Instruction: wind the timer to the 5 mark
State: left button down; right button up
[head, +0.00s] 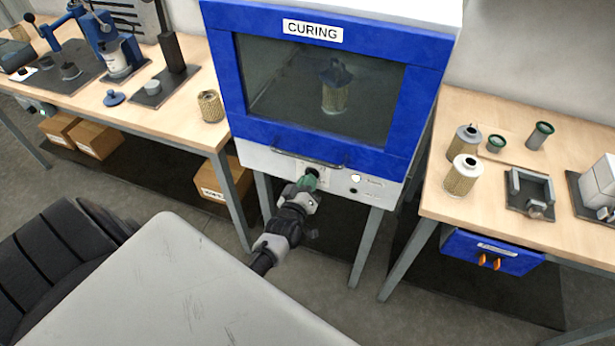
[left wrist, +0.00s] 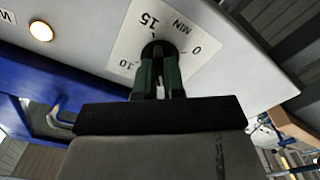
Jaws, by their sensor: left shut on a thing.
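The timer is a black knob on a white dial plate on the grey front panel below the door of the blue CURING oven (head: 222,100). In the left wrist view the dial plate (left wrist: 118,48) shows the marks 0, 10 and 15 and the word MIN; the 5 mark is not visible. My left gripper (head: 309,180) is shut on the timer knob (left wrist: 160,47), with its green fingers on either side of it. The fingers hide part of the knob, so I cannot read its pointer. My right gripper is not in view.
A filter cartridge (head: 335,95) shows behind the oven window. A door handle (head: 300,162) runs just above the timer, and a round lamp (left wrist: 41,31) glows beside the dial. Benches with cartridges and fixtures stand on both sides.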

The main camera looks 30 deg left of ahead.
pick_arm(q)
jog(key=shift+f, duration=0.1)
jog(key=c, duration=1.2)
grip_release()
jog(key=shift+s, duration=0.1)
jog(key=b+v, duration=0.1)
jog(key=v, duration=0.9)
jog(key=shift+s, duration=0.35)
jog(key=s+d+f+m+g+h, duration=0.2)
jog(key=s+d+f+m+g, duration=0.35)
jog(key=f, duration=0.75)
jog(key=s+d+f+m+g+h, duration=0.25)
jog(key=s+f, duration=0.55)
jog(key=f, duration=0.4)
jog(key=s+f+m+g, duration=0.1)
jog(key=s+f+g, duration=0.1)
jog(key=s, duration=0.4)
jog(key=s+a+f+m+g, duration=0.1)
jog(key=s+f+m+g, duration=0.1)
jog(key=s, duration=0.5)
jog(key=s+f+m+g, duration=0.1)
jog(key=s+f+g, duration=0.3)
jog(key=s+f, duration=0.2)
jog(key=shift+s+a+m, duration=0.3)
jog(key=shift+s, duration=0.4)
